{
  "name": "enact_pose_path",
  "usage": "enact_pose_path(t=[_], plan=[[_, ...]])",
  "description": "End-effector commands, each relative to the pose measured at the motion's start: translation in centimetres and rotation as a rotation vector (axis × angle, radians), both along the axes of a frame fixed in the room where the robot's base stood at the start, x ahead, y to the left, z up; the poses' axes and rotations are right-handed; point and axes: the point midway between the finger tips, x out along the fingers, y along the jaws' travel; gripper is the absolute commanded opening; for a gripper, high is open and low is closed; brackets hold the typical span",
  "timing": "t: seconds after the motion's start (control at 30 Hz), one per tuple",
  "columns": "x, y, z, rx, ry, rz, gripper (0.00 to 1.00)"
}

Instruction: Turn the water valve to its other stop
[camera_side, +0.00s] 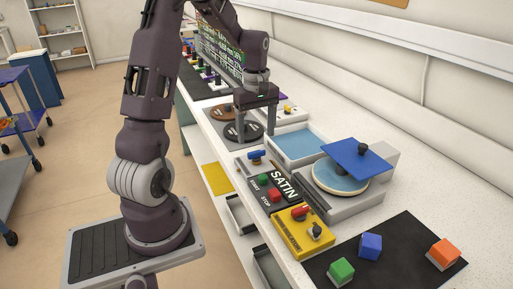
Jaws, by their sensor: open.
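A small blue handle (257,154) sits on a grey panel at the left of the bench unit; it looks like the water valve. It is too small to tell its exact angle or which stop it rests at. My gripper (256,128) is open and empty, with its fingers pointing down. In the picture it is just above the blue handle, beside the dark round discs, and apart from the handle. Nothing hides the handle.
Right of the handle are a blue-floored tray (295,143) and a round plate under a raised blue lid (357,158). In front are a green START and a red STOP button (275,195), a yellow switch box (303,232) and a black mat (400,262) with cubes.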

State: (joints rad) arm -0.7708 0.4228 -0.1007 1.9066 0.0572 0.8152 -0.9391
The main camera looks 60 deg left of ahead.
Motion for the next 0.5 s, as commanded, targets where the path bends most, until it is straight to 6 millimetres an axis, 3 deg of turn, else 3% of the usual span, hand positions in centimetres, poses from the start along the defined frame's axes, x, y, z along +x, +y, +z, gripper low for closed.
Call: enact_pose_path(t=[0.23,0.5], plan=[[-0.1,-0.2,-4.6,-0.003,0.003,-0.004,0.73],[0.0,-0.2,-5.7,0.0,-0.001,-0.006,0.73]])
